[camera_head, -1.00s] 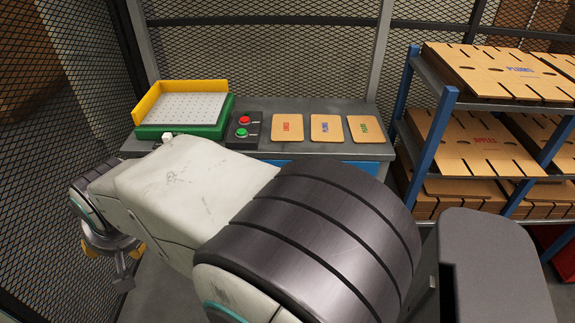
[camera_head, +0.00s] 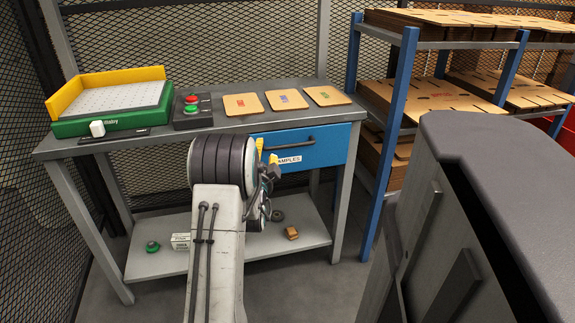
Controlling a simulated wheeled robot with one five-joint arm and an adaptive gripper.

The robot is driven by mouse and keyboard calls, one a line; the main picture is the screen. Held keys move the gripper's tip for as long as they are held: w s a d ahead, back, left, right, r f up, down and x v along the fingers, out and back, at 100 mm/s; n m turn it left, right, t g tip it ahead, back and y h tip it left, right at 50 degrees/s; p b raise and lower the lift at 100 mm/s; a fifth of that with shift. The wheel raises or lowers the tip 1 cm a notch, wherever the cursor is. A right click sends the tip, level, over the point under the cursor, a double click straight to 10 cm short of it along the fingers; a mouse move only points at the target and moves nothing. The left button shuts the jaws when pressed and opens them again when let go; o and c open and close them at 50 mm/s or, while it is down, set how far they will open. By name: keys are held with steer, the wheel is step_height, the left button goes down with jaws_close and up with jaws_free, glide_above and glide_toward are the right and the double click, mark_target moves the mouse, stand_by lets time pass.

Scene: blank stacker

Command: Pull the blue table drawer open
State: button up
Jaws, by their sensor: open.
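The blue drawer (camera_head: 327,147) is set under the right part of the grey table top and looks closed. My gripper (camera_head: 272,163) is at the left end of the drawer front, just left of the label. It shows yellow finger parts and is open, seen from behind. My arm hides part of the gripper and the drawer's left edge. I cannot tell how far the gripper is from the drawer front.
On the grey table (camera_head: 226,122) stand a green-and-yellow tray (camera_head: 112,121), a button box (camera_head: 192,112) and several tan cards (camera_head: 285,100). The lower shelf (camera_head: 316,237) holds small items. A blue-posted rack (camera_head: 403,100) with cardboard sheets stands right. Mesh walls close the left and back.

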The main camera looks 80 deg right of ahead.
mark_target(288, 147)
steer(key=s+d+f+m+g+h+b, duration=0.1)
steer(key=s+f+m+g+b, duration=0.15)
steer(key=s, duration=0.45)
steer(key=shift+t, duration=0.25)
steer(key=shift+w+d+r+b, duration=0.1)
steer(key=shift+d+b, duration=0.1)
steer(key=shift+d, duration=0.95)
steer(key=shift+w+d+r+b, duration=0.1)
steer(key=shift+d+r+b, duration=0.1)
steer(key=shift+d, duration=0.95)
steer(key=shift+d+r+b, duration=0.1)
steer(key=shift+d+b, duration=0.1)
steer(key=shift+d, duration=0.95)
steer(key=shift+c, duration=0.3)
jaws_close()
